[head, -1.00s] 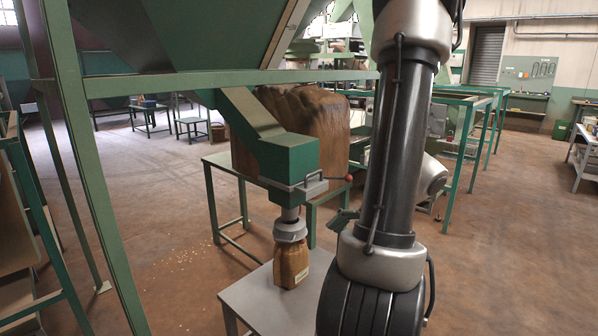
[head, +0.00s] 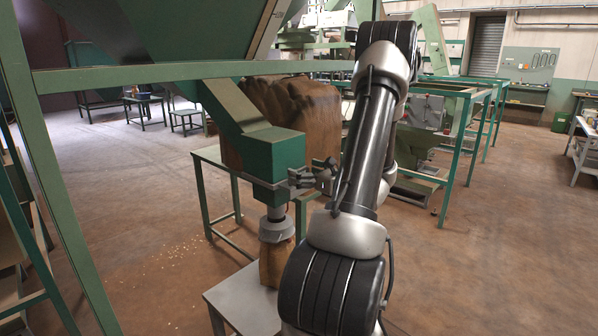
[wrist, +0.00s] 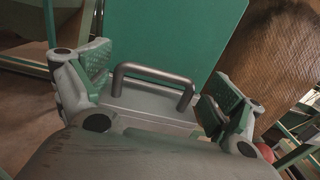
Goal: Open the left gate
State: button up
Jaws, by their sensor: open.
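The gate is a grey slide plate (wrist: 150,104) with a bar handle (wrist: 152,73) at the lower front of the green chute box (head: 276,152). It also shows in the head view (head: 297,184), partly covered by my gripper (head: 312,178). In the wrist view my gripper (wrist: 157,82) is open, one finger on each side of the handle. I see gaps between the fingers and the handle, with no clear contact. A red knob (wrist: 265,152) shows beyond the right finger. Whether the gate has slid at all, I cannot tell.
A brown sack (head: 290,105) is behind the chute. A green frame beam (head: 150,73) crosses above. Small crumbs (head: 190,248) lie on the floor.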

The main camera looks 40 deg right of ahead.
jog(key=shift+w, duration=0.95)
jog(key=shift+a, duration=0.1)
jog(key=c, duration=1.2)
jog(key=shift+o, duration=0.2)
jog(key=s+d, duration=0.1)
jog(key=s, duration=0.9)
jog(key=shift+s, duration=0.35)
jog(key=o, duration=1.2)
jog(key=shift+c, duration=0.2)
